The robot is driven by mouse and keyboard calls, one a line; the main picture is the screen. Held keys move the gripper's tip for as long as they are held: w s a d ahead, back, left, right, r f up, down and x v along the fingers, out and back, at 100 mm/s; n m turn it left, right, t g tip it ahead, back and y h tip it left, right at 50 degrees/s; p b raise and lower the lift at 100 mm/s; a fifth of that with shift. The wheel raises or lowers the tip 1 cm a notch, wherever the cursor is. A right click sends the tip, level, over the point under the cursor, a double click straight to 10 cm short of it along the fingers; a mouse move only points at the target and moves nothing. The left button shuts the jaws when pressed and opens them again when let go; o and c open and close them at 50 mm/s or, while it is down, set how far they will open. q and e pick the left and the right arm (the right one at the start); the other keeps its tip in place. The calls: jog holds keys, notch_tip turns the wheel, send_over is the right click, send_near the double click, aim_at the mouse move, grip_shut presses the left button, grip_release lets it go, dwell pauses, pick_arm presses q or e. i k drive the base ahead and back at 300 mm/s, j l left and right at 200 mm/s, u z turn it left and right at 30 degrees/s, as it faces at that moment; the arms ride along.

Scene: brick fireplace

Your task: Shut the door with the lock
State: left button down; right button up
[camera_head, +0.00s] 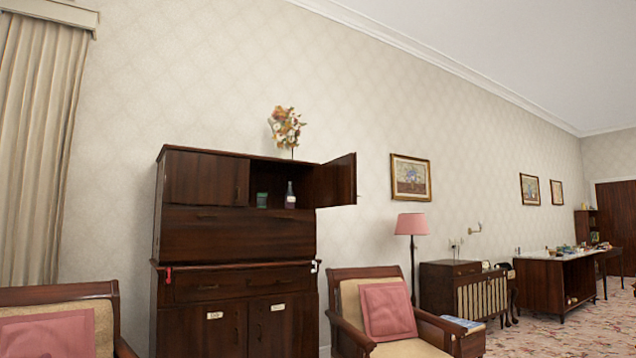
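A tall dark wooden cabinet (236,249) stands against the wall left of the picture's middle. Its upper right door (336,181) is swung open to the right, baring a compartment with a green cup (262,200) and a bottle (290,196). The upper left door (206,178) is shut. The two lower doors, left (214,335) and right (278,330), look shut and each bears a pale label. I cannot make out a lock clearly on any door. Neither of my grippers is in view.
A wooden armchair with a pink cushion (387,311) stands right of the cabinet, and another armchair (60,325) stands at lower left. A floor lamp (411,224) and low cabinet (464,290) are farther right. Patterned floor (600,325) shows at lower right.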

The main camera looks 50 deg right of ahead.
aim_at(335, 180)
jog(key=k+u, duration=0.4)
jog(key=k+j+u, duration=0.2)
jog(key=k+u, duration=0.7)
jog(key=k+j+u, duration=0.1)
jog(key=k+u, duration=0.3)
jog(key=k, duration=0.2)
jog(key=k+l+u, duration=0.15)
jog(key=k+u, duration=0.2)
jog(key=k, duration=0.15)
jog(key=k+u, duration=0.35)
jog(key=k, duration=0.2)
jog(key=k+j+u, duration=0.1)
jog(key=k+u, duration=0.2)
jog(key=k, duration=0.75)
jog(key=k+u, duration=0.35)
jog(key=k, duration=0.15)
jog(key=k+j+u, duration=0.35)
jog(key=k, duration=0.15)
jog(key=k+l+u, duration=0.1)
jog(key=k+u, duration=0.8)
jog(key=k+l+u, duration=0.1)
jog(key=k+u, duration=0.35)
jog(key=k+j+u, duration=0.1)
jog(key=k+u, duration=0.7)
jog(key=k, duration=0.15)
jog(key=k+j+u, duration=0.1)
jog(key=k+u, duration=0.3)
jog(key=k, duration=0.15)
